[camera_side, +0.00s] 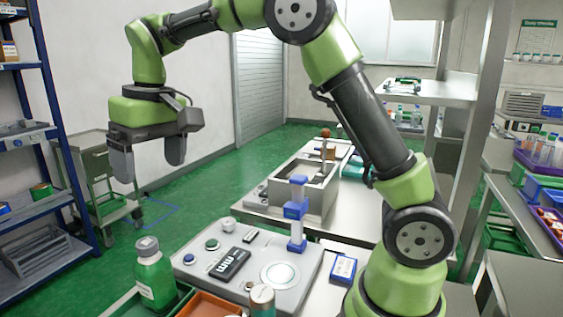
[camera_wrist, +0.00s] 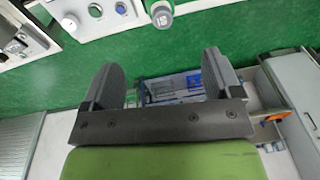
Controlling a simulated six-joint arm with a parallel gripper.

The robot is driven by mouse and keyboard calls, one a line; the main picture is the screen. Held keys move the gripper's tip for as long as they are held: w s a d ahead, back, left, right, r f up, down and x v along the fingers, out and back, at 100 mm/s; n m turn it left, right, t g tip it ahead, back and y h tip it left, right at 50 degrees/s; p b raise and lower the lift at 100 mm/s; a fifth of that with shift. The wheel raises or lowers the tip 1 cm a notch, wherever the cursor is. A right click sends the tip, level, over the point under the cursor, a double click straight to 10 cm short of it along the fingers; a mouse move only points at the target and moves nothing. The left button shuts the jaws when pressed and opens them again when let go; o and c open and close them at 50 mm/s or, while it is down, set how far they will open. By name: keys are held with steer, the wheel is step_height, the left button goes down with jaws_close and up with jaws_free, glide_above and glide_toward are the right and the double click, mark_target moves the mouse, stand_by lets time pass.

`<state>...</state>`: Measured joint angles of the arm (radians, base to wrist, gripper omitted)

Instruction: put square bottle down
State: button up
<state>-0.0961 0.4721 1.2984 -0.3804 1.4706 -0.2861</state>
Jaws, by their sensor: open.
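The square bottle (camera_side: 153,274) is green with a pale label and a grey cap. It stands upright at the lower left of the side view, by the green tray (camera_side: 122,303); I cannot tell whether its base is inside the tray. The wrist view shows its grey cap (camera_wrist: 161,16) at the top edge. My gripper (camera_side: 149,163) is open and empty, high above the bottle and apart from it. Its two spread fingers also show in the wrist view (camera_wrist: 164,70), with nothing between them.
An orange tray (camera_side: 208,305) and a capped cylinder (camera_side: 262,300) are in front. A blue shelf rack (camera_side: 62,130) and a cart (camera_side: 98,175) stand at left. Air around my gripper is clear.

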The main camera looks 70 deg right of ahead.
steer(key=s+d+r+m+t+y, duration=0.1)
steer(key=s+r+t, duration=0.15)
steer(key=s, duration=0.35)
steer(key=s+r+m+t, duration=0.1)
steer(key=s+r, duration=0.2)
steer(key=s, duration=0.4)
steer(key=s+f+m+t, duration=0.1)
steer(key=s+f+t, duration=0.1)
steer(key=s, duration=0.7)
steer(key=shift+d+f, duration=0.25)
steer(key=shift+f, duration=0.35)
